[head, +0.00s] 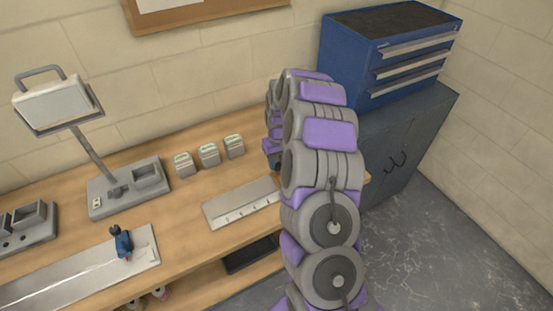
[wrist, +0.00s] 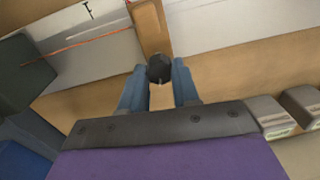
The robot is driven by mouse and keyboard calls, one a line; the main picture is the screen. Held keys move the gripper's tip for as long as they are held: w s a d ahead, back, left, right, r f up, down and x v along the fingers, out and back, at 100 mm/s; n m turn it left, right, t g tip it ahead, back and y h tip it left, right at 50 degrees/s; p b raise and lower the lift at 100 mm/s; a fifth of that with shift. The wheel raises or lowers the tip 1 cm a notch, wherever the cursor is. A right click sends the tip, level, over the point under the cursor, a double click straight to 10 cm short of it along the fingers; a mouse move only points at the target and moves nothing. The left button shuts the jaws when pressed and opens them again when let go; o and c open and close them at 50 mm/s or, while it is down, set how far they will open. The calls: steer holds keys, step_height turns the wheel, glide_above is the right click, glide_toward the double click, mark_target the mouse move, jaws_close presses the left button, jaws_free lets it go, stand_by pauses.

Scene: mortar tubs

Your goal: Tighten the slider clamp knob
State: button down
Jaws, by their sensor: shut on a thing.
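My gripper (wrist: 159,85) has two blue fingers pointing away from the wrist camera. They are shut on a dark round knob (wrist: 159,67). A brown bar (wrist: 151,26) runs beyond the knob; I cannot tell whether they are joined. In the head view my arm hides most of the gripper, which is near the right end of the bench. A small blue clamp-like piece (head: 124,245) with a dark top sits on a long pale plate (head: 70,272) at the left, well apart from my gripper. I cannot tell how it relates to the gripped knob.
A marked pale plate (head: 240,203) lies on the wooden bench (head: 190,228). Several small tubs (head: 208,155) stand behind it. A lamp-like stand (head: 128,186) is farther left. A blue drawer chest (head: 390,55) on a grey cabinet (head: 395,140) bounds the right.

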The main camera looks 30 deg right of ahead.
steer(key=m+p, duration=0.2)
steer(key=m, duration=0.1)
steer(key=shift+s+m, duration=0.15)
steer(key=shift+m, duration=0.25)
steer(key=m+p, duration=0.1)
steer(key=m, duration=0.2)
steer(key=shift+m+p, duration=0.3)
steer(key=shift+p, duration=0.05)
steer(key=m+p, duration=0.1)
steer(key=m, duration=0.2)
steer(key=shift+m, duration=0.3)
steer(key=shift+m+t+p, duration=0.3)
steer(key=shift+m+p, duration=0.5)
steer(key=shift+m, duration=1)
steer(key=c, duration=0.8)
jaws_free()
